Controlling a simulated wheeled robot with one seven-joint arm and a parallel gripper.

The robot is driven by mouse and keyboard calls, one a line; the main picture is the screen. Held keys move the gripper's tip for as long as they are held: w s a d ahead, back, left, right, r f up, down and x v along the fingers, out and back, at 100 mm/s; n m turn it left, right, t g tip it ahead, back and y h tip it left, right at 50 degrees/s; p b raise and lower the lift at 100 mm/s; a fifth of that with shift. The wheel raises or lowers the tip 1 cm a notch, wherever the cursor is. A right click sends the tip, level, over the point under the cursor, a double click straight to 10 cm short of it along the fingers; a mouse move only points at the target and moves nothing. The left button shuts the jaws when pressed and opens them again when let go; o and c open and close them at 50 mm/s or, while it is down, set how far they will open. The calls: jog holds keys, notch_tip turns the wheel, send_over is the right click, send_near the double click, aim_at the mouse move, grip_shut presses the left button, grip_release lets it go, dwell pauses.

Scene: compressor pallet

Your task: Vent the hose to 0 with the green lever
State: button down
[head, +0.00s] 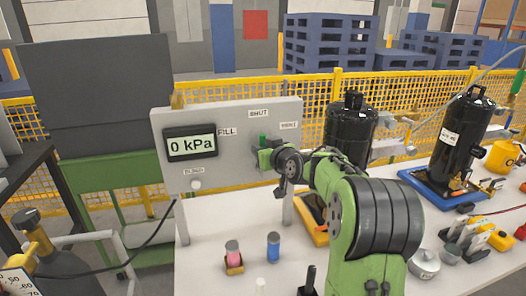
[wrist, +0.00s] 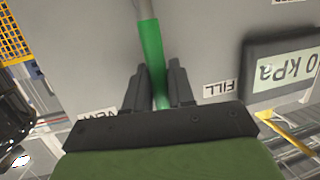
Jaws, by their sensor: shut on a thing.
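The grey panel (head: 225,175) carries a display (head: 191,143) that reads 0 kPa. The labels FILL (head: 227,132), SHUT (head: 258,113) and VENT (head: 289,125) sit left of, above and right of the green lever (head: 263,139). The lever points roughly up, towards SHUT. My gripper (head: 266,152) is at the lever and covers its lower part in the head view. In the wrist view, which is upside down, the green lever (wrist: 151,50) runs between the two fingers of my gripper (wrist: 160,82), shut on it. A dark hose (head: 155,232) runs at the panel's lower left.
A white table (head: 210,275) stands below the panel, with a pink-topped bottle (head: 233,252) and a blue one (head: 273,246). Black compressors (head: 460,135) stand to the right. A yellow mesh fence (head: 400,90) runs behind.

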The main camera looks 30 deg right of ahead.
jog(key=c, duration=1.1)
grip_release()
jog(key=shift+o, duration=0.2)
jog(key=shift+s, duration=0.1)
jog(key=v, duration=1.5)
jog(key=shift+s, duration=0.3)
jog(key=shift+r, duration=0.15)
